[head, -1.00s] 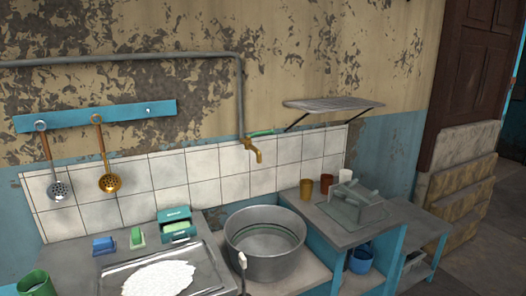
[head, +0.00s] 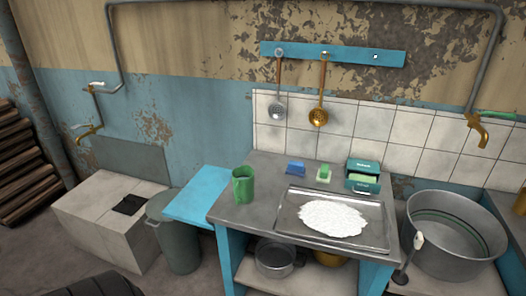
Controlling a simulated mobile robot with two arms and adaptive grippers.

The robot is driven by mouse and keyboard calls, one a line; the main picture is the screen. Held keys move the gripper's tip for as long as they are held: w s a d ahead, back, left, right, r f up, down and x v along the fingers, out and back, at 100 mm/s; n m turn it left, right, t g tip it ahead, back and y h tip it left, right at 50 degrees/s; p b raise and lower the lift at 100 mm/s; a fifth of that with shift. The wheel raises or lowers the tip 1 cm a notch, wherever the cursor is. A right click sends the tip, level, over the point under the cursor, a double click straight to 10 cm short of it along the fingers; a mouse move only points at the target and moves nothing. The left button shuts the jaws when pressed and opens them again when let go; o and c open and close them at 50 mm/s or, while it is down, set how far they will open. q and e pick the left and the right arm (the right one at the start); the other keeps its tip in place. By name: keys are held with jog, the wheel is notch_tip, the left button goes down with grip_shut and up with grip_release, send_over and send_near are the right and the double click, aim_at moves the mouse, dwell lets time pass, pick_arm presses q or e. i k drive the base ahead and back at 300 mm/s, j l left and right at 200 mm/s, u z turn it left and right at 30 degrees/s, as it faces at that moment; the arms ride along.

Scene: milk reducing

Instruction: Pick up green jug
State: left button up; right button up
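The green jug (head: 243,184) stands upright on the left part of the grey counter (head: 244,215), near its left edge. It is open at the top, and a handle shows at its front. Nothing touches it. Neither of my grippers is in the head view.
A metal tray (head: 287,222) with a white heap lies right of the jug. Behind it are a blue block (head: 295,168), a green sponge (head: 324,173) and a green box (head: 363,173). A blue side shelf (head: 198,194) and grey bin (head: 174,241) are left. A large pot (head: 452,240) stands right.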

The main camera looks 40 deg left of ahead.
aim_at(242, 176)
jog(key=u, duration=1.55)
jog(key=l, duration=0.6)
jog(key=i+l, duration=0.15)
jog(key=l, duration=0.5)
jog(key=u, duration=0.05)
